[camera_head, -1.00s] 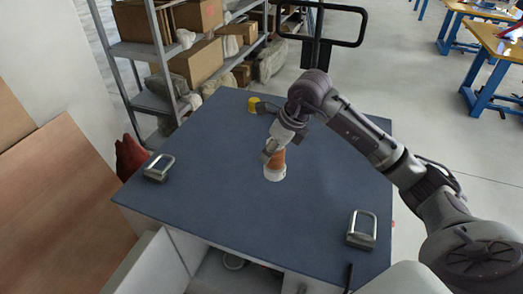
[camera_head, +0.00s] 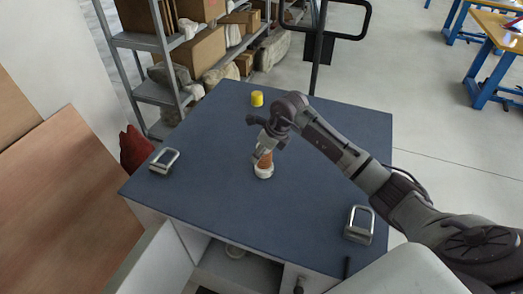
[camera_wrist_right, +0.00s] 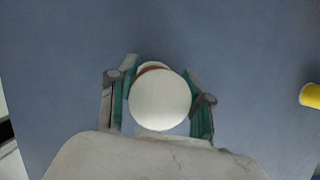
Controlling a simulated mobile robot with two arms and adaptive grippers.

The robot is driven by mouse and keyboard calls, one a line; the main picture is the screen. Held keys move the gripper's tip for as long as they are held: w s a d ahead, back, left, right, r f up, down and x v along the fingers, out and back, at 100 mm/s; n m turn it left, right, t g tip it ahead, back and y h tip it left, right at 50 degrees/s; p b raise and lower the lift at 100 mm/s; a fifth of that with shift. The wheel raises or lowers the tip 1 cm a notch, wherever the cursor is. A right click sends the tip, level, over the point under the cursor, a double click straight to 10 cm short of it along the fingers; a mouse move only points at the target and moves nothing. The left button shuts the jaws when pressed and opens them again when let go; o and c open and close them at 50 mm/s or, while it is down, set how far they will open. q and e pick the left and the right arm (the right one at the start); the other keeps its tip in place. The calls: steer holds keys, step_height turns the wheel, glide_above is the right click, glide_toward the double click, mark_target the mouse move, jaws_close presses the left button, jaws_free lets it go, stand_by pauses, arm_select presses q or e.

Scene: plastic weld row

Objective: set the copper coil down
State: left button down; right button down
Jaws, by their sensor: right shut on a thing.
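The copper coil (camera_head: 264,168) is a short upright spool with an orange-brown winding and white ends, near the middle of the blue-grey table top (camera_head: 320,185). My right gripper (camera_head: 261,155) is shut on it from above and behind. In the right wrist view the coil's round white end (camera_wrist_right: 160,98) lies between the two green-lined fingers (camera_wrist_right: 161,105), with a thin copper edge behind it. The coil's underside is at or very near the table; I cannot tell whether it touches. My left gripper is not in view.
A yellow cylinder (camera_head: 257,99) stands at the table's back; it also shows in the right wrist view (camera_wrist_right: 312,96). Grey metal frames lie at the left (camera_head: 164,161) and front right (camera_head: 359,225). Loaded shelves (camera_head: 165,95) stand behind. The table around the coil is clear.

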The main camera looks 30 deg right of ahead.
steer(key=shift+f, duration=0.1)
steer(key=shift+c, duration=2.4)
jaws_free()
steer(key=shift+s+r, duration=0.1)
steer(key=shift+r, duration=0.25)
steer(key=b+v, duration=0.2)
steer(key=v, duration=0.9)
steer(key=shift+s+r, duration=0.15)
steer(key=shift+r, duration=0.1)
steer(key=shift+f, duration=0.1)
